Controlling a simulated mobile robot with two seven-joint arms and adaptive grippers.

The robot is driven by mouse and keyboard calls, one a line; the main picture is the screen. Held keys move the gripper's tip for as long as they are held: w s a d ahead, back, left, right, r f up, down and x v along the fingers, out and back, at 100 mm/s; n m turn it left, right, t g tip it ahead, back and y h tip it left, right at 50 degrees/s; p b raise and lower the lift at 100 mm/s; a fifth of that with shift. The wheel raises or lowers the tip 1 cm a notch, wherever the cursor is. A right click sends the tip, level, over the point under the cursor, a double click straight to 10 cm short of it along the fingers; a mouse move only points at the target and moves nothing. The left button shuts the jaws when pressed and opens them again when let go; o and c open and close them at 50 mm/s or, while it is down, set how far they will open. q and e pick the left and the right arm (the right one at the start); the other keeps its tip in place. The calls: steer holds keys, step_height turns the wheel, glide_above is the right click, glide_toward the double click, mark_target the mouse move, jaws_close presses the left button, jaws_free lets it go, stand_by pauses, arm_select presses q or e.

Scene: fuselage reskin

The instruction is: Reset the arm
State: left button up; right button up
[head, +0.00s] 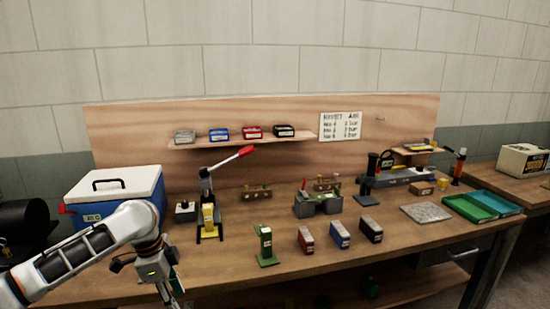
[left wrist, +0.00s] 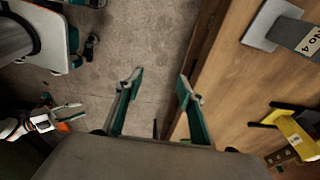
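My left gripper (head: 172,292) hangs low at the front left edge of the bench in the head view, partly cut off by the frame. In the left wrist view its two green-and-grey fingers (left wrist: 160,84) are spread apart with nothing between them, over floor beside the bench edge. In the left wrist view, a white arm with a small gripper (left wrist: 65,113), seemingly my right one, shows at the left; its finger state is unclear. A bench tool with a red-handled lever (head: 230,158) stands on a black-and-yellow base (head: 209,222); the lever slants up to the right.
A blue-and-white cooler (head: 115,195) stands close behind my left arm. Green and teal trays (head: 470,207) lie at the right. A shelf holds several small boxes.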

arm_select(q)
steer(key=s+d+f+n+t+h, duration=0.25)
steer(key=s+d+f, duration=0.25)
steer(key=d+f, duration=0.35)
steer(key=s+d+f+n+t+h, duration=0.2)
steer(key=s+d+f+n, duration=0.15)
steer(key=d+f, duration=0.5)
steer(key=s+a+f+n+t+y, duration=0.2)
steer(key=s+a+f+n, duration=0.1)
steer(key=s+a, duration=0.3)
steer(key=s+a+f+n+t+y, duration=0.2)
steer(key=s+a, duration=0.5)
steer(key=s, duration=0.4)
step_height(320, 180, down, 2)
steer(key=shift+s+a+f+n+t, duration=0.1)
steer(key=shift+s+a+n+t, duration=0.25)
steer(key=shift+t, duration=0.3)
steer(key=shift+w+d, duration=0.1)
steer(key=shift+d, duration=0.05)
